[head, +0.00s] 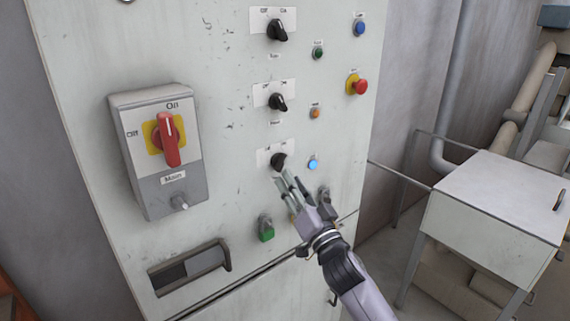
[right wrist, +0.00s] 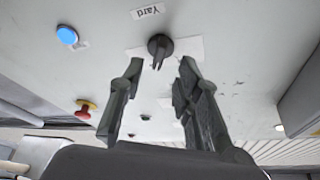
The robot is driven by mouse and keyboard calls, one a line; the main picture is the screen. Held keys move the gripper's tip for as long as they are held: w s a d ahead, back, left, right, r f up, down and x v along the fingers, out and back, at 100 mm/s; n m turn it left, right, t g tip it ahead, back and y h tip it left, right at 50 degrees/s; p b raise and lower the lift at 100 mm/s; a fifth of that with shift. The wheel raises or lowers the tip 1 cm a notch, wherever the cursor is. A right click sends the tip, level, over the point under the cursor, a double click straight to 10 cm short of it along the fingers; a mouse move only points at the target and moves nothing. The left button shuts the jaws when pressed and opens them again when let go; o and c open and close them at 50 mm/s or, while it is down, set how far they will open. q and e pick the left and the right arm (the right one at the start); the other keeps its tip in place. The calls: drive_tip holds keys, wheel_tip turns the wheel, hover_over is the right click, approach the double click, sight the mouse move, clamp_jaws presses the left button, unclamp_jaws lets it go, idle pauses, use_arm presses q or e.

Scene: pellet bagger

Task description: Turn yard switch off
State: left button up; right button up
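The yard switch (head: 278,161) is the lowest of three black rotary knobs on the pale panel. In the right wrist view the yard switch (right wrist: 160,46) sits beside an upside-down "Yard" label (right wrist: 147,11). My gripper covers that label's place in the head view. My right gripper (head: 289,178) is just below and in front of the knob. In the right wrist view its fingers (right wrist: 162,64) are apart, with the knob beyond the gap and nothing held. I cannot tell which setting the knob points to. My left gripper is not in view.
A lit blue button (head: 313,163) is right of the knob. A red mushroom button (head: 359,86) is higher up. The main switch box (head: 158,150) with a red handle juts out at left. A grey metal cabinet (head: 498,207) stands at right.

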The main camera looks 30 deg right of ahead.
sight(282, 167)
drive_tip(key=shift+p+x, duration=0.55)
drive_tip(key=shift+x, duration=1.85)
clamp_jaws()
